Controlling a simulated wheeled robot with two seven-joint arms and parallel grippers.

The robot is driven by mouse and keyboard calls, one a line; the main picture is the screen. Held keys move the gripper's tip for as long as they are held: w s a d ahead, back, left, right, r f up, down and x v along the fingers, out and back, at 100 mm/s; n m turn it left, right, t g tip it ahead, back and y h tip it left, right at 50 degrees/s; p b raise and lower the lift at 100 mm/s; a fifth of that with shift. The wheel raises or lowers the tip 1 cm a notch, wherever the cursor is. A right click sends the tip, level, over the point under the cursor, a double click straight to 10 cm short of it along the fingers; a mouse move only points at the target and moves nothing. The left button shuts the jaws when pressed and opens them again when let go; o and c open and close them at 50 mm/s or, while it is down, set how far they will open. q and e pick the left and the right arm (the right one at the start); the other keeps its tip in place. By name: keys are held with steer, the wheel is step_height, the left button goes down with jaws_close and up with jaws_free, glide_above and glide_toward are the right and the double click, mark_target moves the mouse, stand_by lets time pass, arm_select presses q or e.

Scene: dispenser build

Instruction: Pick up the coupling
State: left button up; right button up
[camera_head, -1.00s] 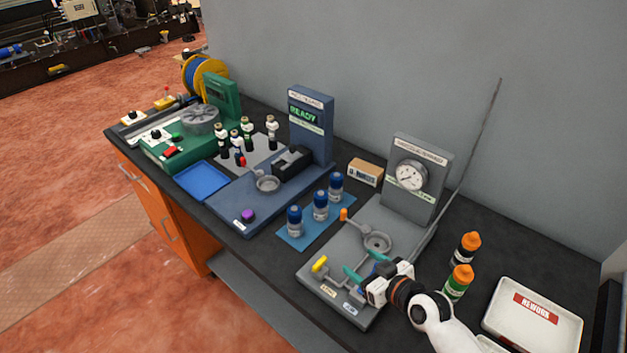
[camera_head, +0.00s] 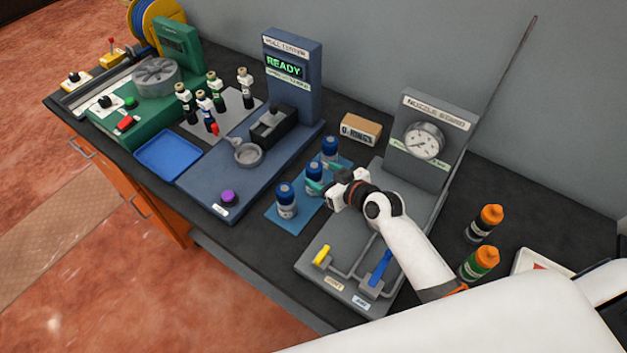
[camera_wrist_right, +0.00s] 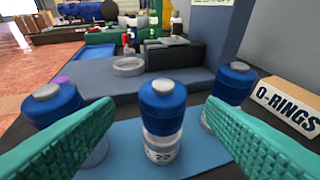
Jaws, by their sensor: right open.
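Three blue-capped couplings with pale lower bodies stand upright on a blue mat (camera_head: 283,221). In the head view one is at the front (camera_head: 286,199), one at the back (camera_head: 330,150), and the middle one is mostly hidden by my gripper. My right gripper (camera_head: 320,177) is at the middle coupling. In the right wrist view its teal fingers are open, with the middle coupling (camera_wrist_right: 162,112) showing between them, clear of both. The other couplings show outside the fingers, at left (camera_wrist_right: 52,105) and right (camera_wrist_right: 232,85). My left gripper is not in view.
A box marked O-RINGS (camera_head: 361,129) stands behind right. The grey gauge station (camera_head: 433,138) lies to the right, the blue READY station (camera_head: 292,80) to the left. Two orange-capped bottles (camera_head: 485,222) (camera_head: 478,263) stand at the right. A blue tray (camera_head: 170,155) is empty.

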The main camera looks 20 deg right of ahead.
mark_target(320, 173)
steer(key=b+x, duration=0.3)
steer(key=x, duration=0.1)
steer(key=shift+d+f, duration=0.1)
steer(key=shift+f, duration=0.15)
steer(key=shift+w+f, duration=0.15)
steer(key=shift+w, duration=0.35)
steer(key=shift+s, duration=0.15)
steer(key=c, duration=0.3)
jaws_close()
steer(key=shift+r, duration=0.2)
